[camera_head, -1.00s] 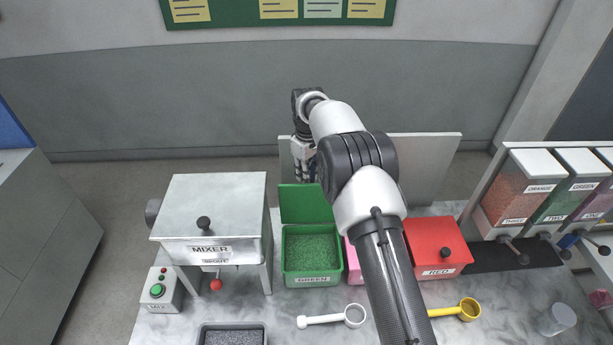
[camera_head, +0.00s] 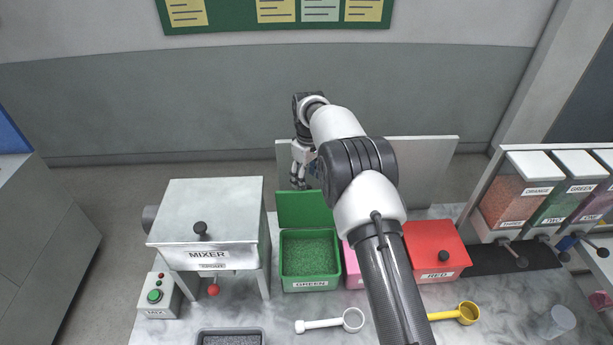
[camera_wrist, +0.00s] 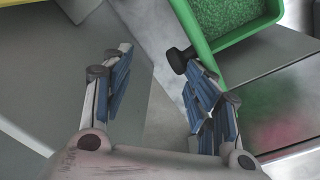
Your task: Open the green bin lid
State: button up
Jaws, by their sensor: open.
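The green bin (camera_head: 310,262) stands on the counter with green granules showing inside. Its green lid (camera_head: 303,208) is raised, standing up along the bin's back edge. My gripper (camera_head: 298,182) hangs behind and above the lid, near the lid's upper left. In the wrist view my gripper (camera_wrist: 160,85) is open with nothing between its fingers. A dark round knob (camera_wrist: 180,58) shows beside the right finger, close to the green bin's rim (camera_wrist: 245,36). I cannot tell whether the finger touches the knob.
The mixer (camera_head: 208,225) stands left of the bin. A pink bin (camera_head: 352,265), partly hidden by my arm, and a red bin (camera_head: 436,247) stand to the right. A white scoop (camera_head: 335,322) and a yellow scoop (camera_head: 460,313) lie in front. A pale panel (camera_head: 425,168) stands behind.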

aim_at(308, 186)
jog(key=shift+o, duration=0.5)
jog(key=f, duration=0.1)
jog(key=s+f, duration=0.1)
jog(key=f, duration=0.1)
jog(key=shift+s+d+f+g, duration=0.2)
jog(key=shift+s+f+g, duration=0.05)
jog(key=shift+s+g, duration=0.15)
jog(key=o, duration=0.4)
jog(key=shift+w+a+f, duration=0.1)
jog(key=shift+w, duration=0.1)
jog(key=shift+w+a+f, duration=0.1)
jog(key=shift+w+a, duration=0.1)
jog(key=shift+w, duration=0.05)
jog(key=shift+c, duration=0.3)
jog(key=c, duration=0.4)
jog(key=shift+d+r, duration=0.2)
jog(key=shift+c, duration=0.2)
jog(key=shift+a+r, duration=0.15)
jog(key=shift+a, duration=0.05)
notch_tip(308, 186, up, 12)
jog(key=shift+d, duration=0.1)
